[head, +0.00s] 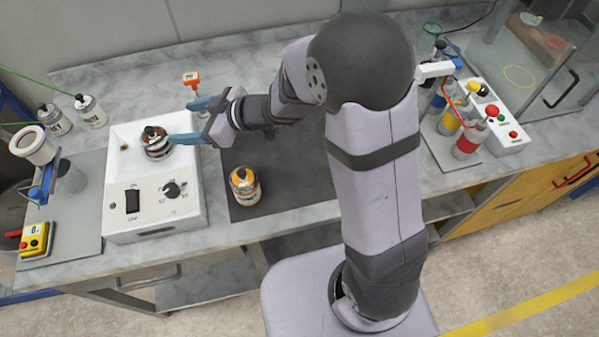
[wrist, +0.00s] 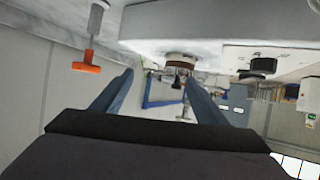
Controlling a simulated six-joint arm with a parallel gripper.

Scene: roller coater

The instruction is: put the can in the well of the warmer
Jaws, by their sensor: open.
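The warmer (head: 123,160) is a white box with a switch and a dial on its sloped front, at the left of the bench in the head view. A can (head: 157,147) with a dark knob and a brownish band stands upright at the warmer's well, its lower part hidden. My gripper (head: 179,122) is open beside this can, its blue fingers pointing left and apart. Another can (head: 243,188), with an orange-yellow label, stands on the dark mat.
The dark mat (head: 285,180) is mostly bare. An orange-topped post (head: 190,79) stands behind the gripper, also seen in the wrist view (wrist: 87,67). A white-cupped stand (head: 35,146) is left of the warmer.

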